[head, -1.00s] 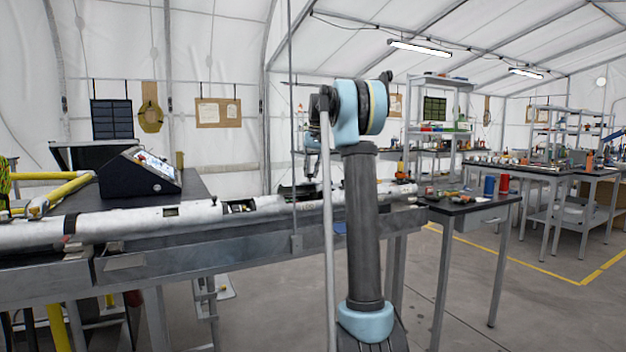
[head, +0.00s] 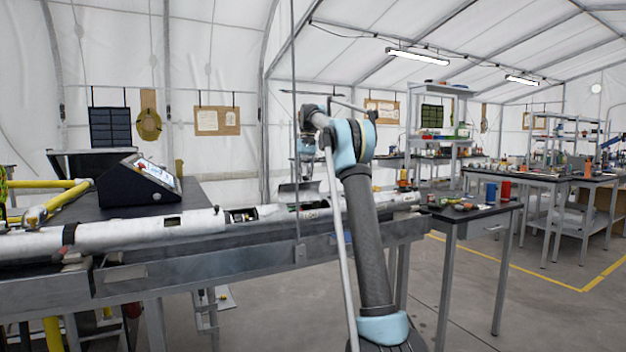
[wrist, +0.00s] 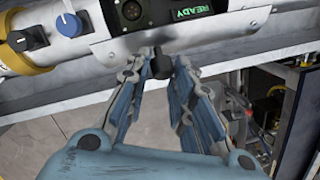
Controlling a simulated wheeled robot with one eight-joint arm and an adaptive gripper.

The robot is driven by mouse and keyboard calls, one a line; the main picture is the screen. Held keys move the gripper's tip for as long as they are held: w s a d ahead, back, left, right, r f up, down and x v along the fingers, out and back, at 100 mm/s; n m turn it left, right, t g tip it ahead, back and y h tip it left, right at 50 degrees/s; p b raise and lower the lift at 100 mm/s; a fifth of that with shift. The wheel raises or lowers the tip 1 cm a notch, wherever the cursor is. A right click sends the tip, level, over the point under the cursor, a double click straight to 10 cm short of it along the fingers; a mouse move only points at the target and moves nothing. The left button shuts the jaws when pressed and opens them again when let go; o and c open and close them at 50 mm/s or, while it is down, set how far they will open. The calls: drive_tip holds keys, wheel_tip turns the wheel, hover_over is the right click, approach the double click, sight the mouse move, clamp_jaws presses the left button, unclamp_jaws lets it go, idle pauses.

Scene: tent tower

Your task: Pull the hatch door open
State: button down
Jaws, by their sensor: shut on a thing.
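The hatch door (head: 297,193) is a curved silver panel standing raised above the white tube (head: 140,231) in the head view. In the wrist view, the door (wrist: 215,36) shows as a bright curved plate with a black knob (wrist: 161,65) near its edge. My gripper (wrist: 162,62) is shut on this knob, with one finger on each side. In the head view my gripper (head: 307,172) is small, just above the panel. Beyond the door's edge, the wrist view shows a green READY display (wrist: 187,11) and a round connector (wrist: 131,10).
A blue knob (wrist: 69,25) and a black knob sit on the tube beside the door. A thin upright pole (head: 296,120) stands in front of the bench. A dark control box (head: 137,184) is at left. A side table (head: 470,211) with small items stands at right.

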drive_tip(key=shift+w+a+f+g+h, duration=0.25)
drive_tip(key=shift+w+a+g, duration=0.1)
drive_tip(key=shift+w+g, duration=0.2)
drive_tip(key=shift+w+a+f+g+h, duration=0.2)
drive_tip(key=shift+w+a+g, duration=0.15)
drive_tip(key=shift+w+g, duration=0.15)
drive_tip(key=shift+a, duration=0.1)
drive_tip(key=c, duration=1.5)
unclamp_jaws()
drive_tip(key=shift+a, duration=0.1)
drive_tip(key=shift+o, duration=0.2)
drive_tip(key=shift+d, duration=0.3)
